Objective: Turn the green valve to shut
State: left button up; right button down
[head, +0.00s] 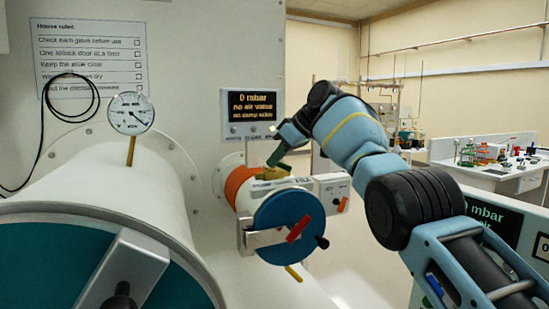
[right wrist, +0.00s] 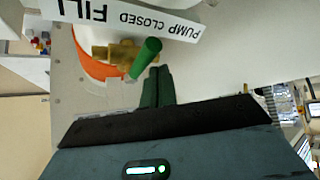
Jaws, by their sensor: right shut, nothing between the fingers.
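The green valve is a bright green lever (right wrist: 146,57) on a brass body (right wrist: 110,52) in the right wrist view. A white label behind it reads PUMP, CLOSED and FILL. The lever's free end overlaps the label near CLOSED; its exact setting is hard to tell. In the head view, my right gripper (head: 280,149) is just above the valve. My left gripper is not in view.
The small airlock has a blue round door (head: 275,215) with a red-handled latch (head: 299,229). A large white cylinder with a blue door (head: 60,262) fills the left. A gauge (head: 131,113) stands above it. A display (head: 250,105) reads 0 mbar. A lab bench (head: 515,175) is far right.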

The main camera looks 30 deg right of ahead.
jog(key=shift+d, duration=0.3)
jog(key=shift+s+d, duration=0.1)
jog(key=shift+d, duration=0.1)
dwell(0.5)
